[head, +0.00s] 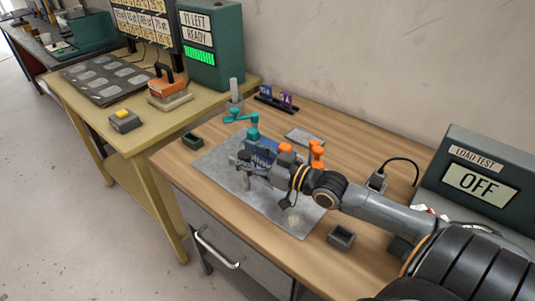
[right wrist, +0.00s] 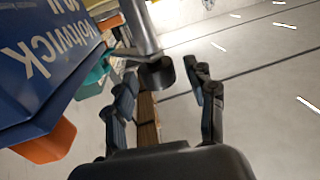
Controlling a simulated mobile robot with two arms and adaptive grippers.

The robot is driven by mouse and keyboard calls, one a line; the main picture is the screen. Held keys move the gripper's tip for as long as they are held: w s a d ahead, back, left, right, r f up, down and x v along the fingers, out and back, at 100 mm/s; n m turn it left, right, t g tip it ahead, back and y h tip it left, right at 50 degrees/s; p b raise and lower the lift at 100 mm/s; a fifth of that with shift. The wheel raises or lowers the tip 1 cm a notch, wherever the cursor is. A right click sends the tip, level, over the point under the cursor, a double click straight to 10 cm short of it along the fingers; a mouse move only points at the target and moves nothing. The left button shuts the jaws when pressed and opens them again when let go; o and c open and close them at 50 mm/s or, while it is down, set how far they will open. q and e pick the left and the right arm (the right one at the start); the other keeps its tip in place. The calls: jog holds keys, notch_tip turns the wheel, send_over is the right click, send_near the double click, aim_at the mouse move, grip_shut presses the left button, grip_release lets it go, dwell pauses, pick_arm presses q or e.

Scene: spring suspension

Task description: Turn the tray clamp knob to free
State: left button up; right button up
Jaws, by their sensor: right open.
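A dark round knob (right wrist: 156,73) on a grey metal rod (right wrist: 139,25) shows in the right wrist view. My right gripper (right wrist: 161,76) is open, with one finger on each side of the knob in that picture. I cannot tell whether either finger touches it. A blue tray-like block (right wrist: 40,70) with white lettering stands beside the fingers, at left. In the head view my right gripper (head: 243,161) is at the blue block (head: 262,148), above a grey metal plate (head: 218,165); it hides much of the fixture there. My left gripper is not in view.
A teal arm (head: 240,118) and orange parts (head: 317,152) stand close around the gripper. A load test box (head: 475,180) reading OFF stands at right. The plate's front is mostly clear.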

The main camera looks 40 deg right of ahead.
jog(key=v, duration=1.1)
jog(key=shift+s, duration=0.15)
jog(key=shift+c, duration=0.4)
